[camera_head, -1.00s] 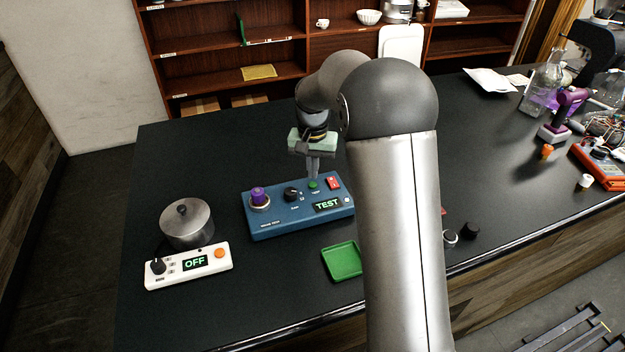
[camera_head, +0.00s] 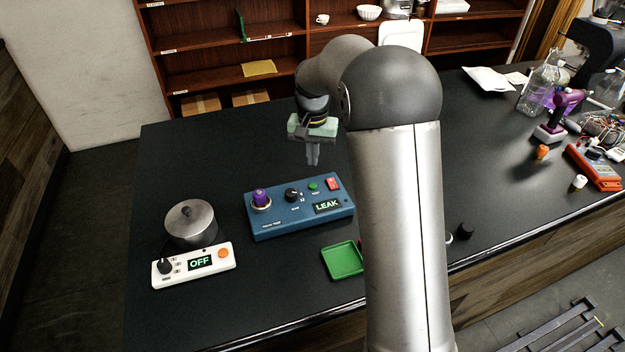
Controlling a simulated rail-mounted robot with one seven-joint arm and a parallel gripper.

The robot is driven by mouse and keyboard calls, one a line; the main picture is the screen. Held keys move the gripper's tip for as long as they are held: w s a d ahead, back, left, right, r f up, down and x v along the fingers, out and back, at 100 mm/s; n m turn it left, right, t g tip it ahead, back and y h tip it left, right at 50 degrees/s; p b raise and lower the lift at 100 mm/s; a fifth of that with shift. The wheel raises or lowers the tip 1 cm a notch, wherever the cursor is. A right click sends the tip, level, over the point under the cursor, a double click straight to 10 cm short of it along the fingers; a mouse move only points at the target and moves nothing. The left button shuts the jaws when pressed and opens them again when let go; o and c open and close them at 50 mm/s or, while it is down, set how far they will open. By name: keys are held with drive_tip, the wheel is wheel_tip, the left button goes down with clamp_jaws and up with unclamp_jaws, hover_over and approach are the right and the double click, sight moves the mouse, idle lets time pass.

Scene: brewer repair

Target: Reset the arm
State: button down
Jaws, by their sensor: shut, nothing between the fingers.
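My gripper (camera_head: 313,157) is shut and empty, pointing down. It hangs in the air above the blue test box (camera_head: 290,221), apart from it. The box has a purple-topped fitting (camera_head: 260,198) at its left, a black knob (camera_head: 292,195), a green button (camera_head: 313,186) and a red switch (camera_head: 333,184). Its display (camera_head: 327,206) reads LEAK. My arm's upper links cover the middle right of the picture and hide part of the table behind them.
A metal pot (camera_head: 190,224) stands behind a white control box (camera_head: 193,265) reading OFF. A green tray (camera_head: 343,261) lies in front of the blue box. A flask (camera_head: 538,90) and a purple tool (camera_head: 560,112) stand far right. The table's back left is clear.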

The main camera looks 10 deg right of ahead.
wheel_tip(320, 180, up, 2)
drive_tip(key=shift+r+p, duration=0.2)
drive_tip(key=shift+p, duration=0.35)
drive_tip(key=shift+s, duration=0.1)
idle(0.6)
drive_tip(key=s+r+n+b, duration=0.1)
drive_tip(key=s+r+n, duration=0.25)
drive_tip(key=s, duration=1.45)
drive_tip(key=s+f+n+t, duration=0.1)
drive_tip(key=s+f, duration=0.2)
drive_tip(key=s, duration=1.2)
drive_tip(key=shift+f+b, duration=0.2)
drive_tip(key=shift+b, duration=0.15)
